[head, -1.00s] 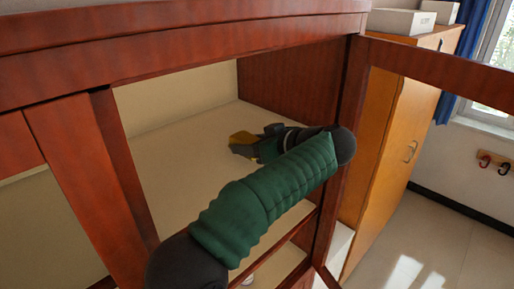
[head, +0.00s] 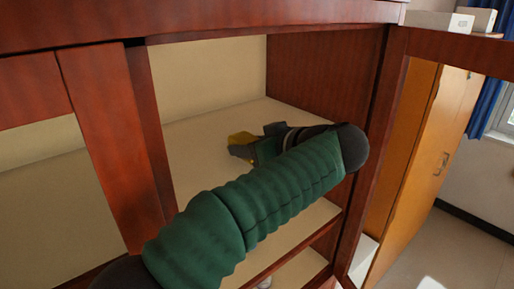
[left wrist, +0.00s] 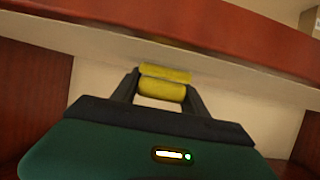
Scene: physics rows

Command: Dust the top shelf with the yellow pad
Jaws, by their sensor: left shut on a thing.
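The yellow pad (head: 240,139) is inside the red-brown cabinet, low over the cream top shelf (head: 205,160). My left gripper (head: 246,146) reaches in through the open front, my green arm crossing the opening from the lower left. In the left wrist view the dark fingers (left wrist: 162,88) are shut on the yellow pad (left wrist: 163,91), one on each side. Whether the pad touches the shelf board is hard to tell. My arm hides part of the shelf's front and right. My right gripper is in neither view.
A wooden upright (head: 115,140) bounds the opening on the left, and the cabinet's side wall (head: 325,85) on the right. An open framed door (head: 460,52) stands at the right. A lower shelf (head: 305,275) lies below. An orange-brown wardrobe (head: 435,150) stands beyond.

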